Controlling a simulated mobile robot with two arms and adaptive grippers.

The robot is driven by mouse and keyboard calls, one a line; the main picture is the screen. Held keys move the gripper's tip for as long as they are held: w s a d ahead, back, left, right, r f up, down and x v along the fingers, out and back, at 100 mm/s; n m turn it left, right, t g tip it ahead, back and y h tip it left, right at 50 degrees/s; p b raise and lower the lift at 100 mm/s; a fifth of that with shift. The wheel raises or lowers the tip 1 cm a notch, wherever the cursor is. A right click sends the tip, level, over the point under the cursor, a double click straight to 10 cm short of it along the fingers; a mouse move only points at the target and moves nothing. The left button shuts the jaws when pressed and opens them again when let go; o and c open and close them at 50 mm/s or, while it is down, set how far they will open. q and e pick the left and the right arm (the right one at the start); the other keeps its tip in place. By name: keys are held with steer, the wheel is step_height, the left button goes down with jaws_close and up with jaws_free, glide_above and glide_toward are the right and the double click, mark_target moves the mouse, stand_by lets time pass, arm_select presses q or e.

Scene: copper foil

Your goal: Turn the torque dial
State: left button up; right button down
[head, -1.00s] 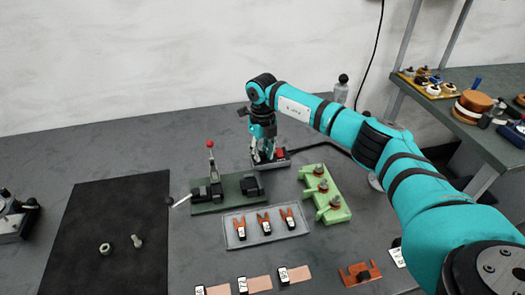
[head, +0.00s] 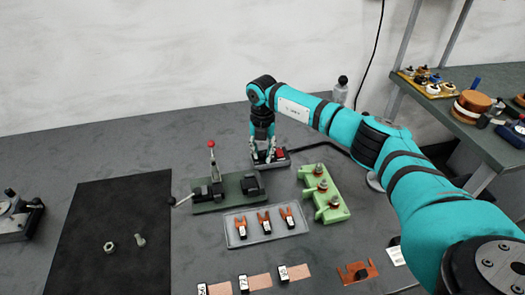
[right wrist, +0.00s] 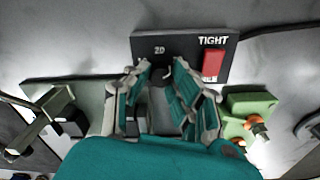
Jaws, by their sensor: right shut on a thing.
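The torque dial (right wrist: 159,77) is a dark knob on a black box (right wrist: 185,45) at the back of the table. The box bears the white marks "20" and "TIGHT" and a red block (right wrist: 213,64) at its right. My right gripper (right wrist: 160,74) reaches down over the box and is shut on the dial, which its fingers mostly hide. My left gripper is not in view.
A green plate with a red-tipped lever clamp (head: 211,170) stands front left of the box. A green terminal block (head: 336,210) is at front right. A grey tray (head: 244,238) of copper lugs lies in front. A black mat (head: 105,205) lies left; a shelf stands right.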

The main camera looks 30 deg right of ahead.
mark_target(263, 154)
steer(key=shift+r, duration=0.1)
stand_by(0.4)
steer(key=c, duration=1.1)
jaws_free()
steer(key=shift+c, duration=0.2)
step_height(263, 154, up, 12)
